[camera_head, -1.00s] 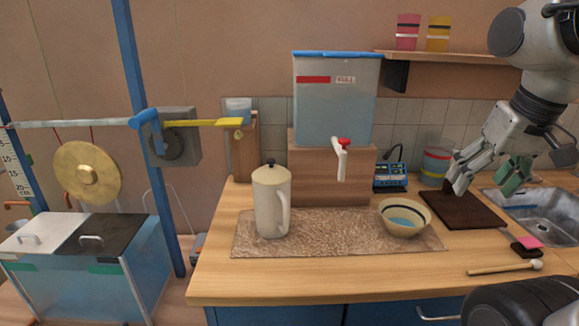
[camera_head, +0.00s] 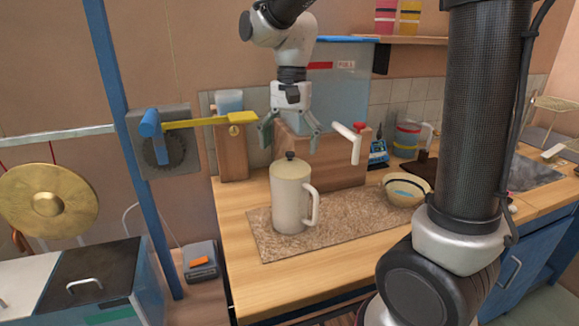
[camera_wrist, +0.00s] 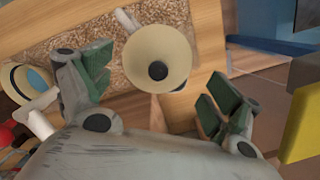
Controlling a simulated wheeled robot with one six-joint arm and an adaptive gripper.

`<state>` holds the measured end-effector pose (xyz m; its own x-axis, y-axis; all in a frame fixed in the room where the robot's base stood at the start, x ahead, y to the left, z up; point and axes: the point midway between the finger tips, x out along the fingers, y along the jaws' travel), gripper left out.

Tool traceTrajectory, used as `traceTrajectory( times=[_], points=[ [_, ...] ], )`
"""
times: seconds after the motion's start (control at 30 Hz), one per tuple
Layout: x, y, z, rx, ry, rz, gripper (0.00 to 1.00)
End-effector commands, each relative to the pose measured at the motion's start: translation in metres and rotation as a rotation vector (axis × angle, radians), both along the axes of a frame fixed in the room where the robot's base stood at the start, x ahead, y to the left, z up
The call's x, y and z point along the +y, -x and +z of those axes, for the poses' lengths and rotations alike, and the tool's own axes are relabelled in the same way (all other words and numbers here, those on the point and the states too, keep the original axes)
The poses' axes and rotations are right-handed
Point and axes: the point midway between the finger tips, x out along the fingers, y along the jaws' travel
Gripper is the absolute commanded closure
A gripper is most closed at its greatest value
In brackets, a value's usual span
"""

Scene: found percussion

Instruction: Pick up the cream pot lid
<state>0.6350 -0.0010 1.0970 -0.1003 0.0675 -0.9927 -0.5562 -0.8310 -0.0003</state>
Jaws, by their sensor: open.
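The cream pot lid (camera_head: 290,166) sits on top of the white pot, with a dark round knob in its middle. The pot (camera_head: 290,205) stands upright on the mat, its handle on the right in the head view. In the wrist view the lid (camera_wrist: 148,75) is a cream disc seen from above, beyond and between the fingertips. My gripper (camera_head: 290,132) is above and a little behind the lid in the head view, pointing down. Its green-padded fingers (camera_wrist: 152,92) are spread wide and hold nothing. The gap between fingers and lid is hard to judge.
A speckled mat (camera_head: 265,238) lies under the pot and a cream bowl (camera_head: 405,190). A yellow lever (camera_head: 205,122) and blue post (camera_head: 130,140) are at left. The counter's front is clear.

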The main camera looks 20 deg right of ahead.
Motion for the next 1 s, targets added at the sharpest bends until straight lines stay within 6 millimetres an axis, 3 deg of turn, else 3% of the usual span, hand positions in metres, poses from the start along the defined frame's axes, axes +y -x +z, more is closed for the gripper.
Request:
traceTrajectory(
  times=[0.2,0.43,0.77,1.0],
  points=[
    [0.001,0.005,-0.027,0.001,0.000,0.000,0.09],
    [0.001,0.004,-0.028,-0.001,0.000,0.001,0.09],
    [0.001,0.004,-0.028,0.000,0.000,0.001,0.67],
    [0.001,0.005,-0.029,0.003,0.001,0.000,0.71]
  ],
)
